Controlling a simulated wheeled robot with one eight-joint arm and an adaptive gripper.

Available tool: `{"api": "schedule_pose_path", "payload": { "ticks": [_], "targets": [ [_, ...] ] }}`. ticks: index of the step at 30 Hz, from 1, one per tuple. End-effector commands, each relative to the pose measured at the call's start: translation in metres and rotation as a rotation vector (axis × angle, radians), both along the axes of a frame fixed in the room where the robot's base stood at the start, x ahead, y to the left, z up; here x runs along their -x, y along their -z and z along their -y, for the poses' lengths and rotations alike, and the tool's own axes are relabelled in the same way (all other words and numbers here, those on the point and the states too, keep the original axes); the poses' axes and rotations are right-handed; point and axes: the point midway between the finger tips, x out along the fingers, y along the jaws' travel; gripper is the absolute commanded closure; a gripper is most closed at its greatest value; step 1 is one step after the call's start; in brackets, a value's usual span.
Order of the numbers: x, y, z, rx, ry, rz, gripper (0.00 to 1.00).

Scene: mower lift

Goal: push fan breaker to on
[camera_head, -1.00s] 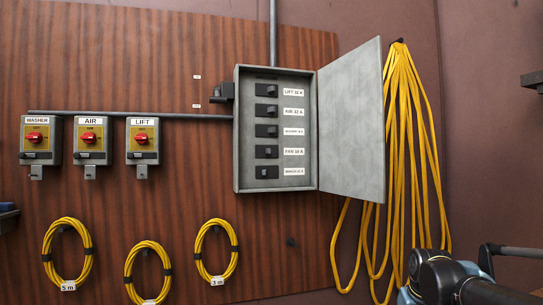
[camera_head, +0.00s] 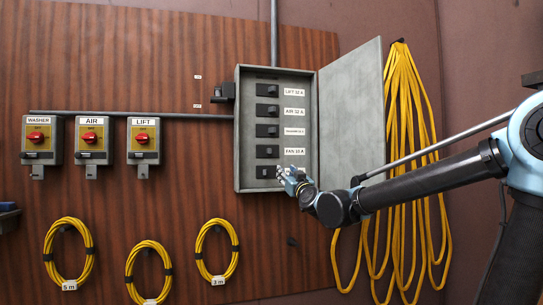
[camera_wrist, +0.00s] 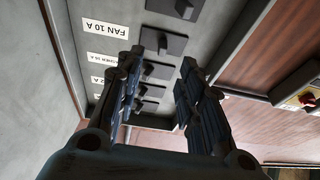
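The fan breaker (camera_head: 267,151) is a black switch beside the "FAN 10 A" label (camera_head: 294,151), fourth from the top in the open grey breaker box (camera_head: 236,150). In the wrist view, which is upside down, the fan breaker (camera_wrist: 165,43) shows just beyond my fingertips, right of its label (camera_wrist: 100,27). My gripper (camera_head: 283,174) is at the lower right of the box, below the fan label. In the wrist view my gripper (camera_wrist: 162,58) has its two fingers apart with nothing between them. I cannot tell whether a fingertip touches the breaker.
The box door (camera_head: 351,120) stands open to the right, close to my arm. Other breakers sit above and below the fan one. Yellow cable loops (camera_head: 405,150) hang behind my arm. Switch boxes with red knobs (camera_head: 142,137) are on the wood panel at left.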

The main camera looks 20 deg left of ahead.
Motion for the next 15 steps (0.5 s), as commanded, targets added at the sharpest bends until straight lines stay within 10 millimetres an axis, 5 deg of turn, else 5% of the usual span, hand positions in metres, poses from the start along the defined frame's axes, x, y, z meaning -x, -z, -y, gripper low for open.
{"api": "schedule_pose_path", "payload": {
  "ticks": [8, 15],
  "targets": [
    [0.001, -0.023, -0.022, -0.066, 0.029, 0.059, 0.65],
    [-0.022, -0.034, -0.035, -0.065, 0.03, 0.06, 0.65]
  ]
}}
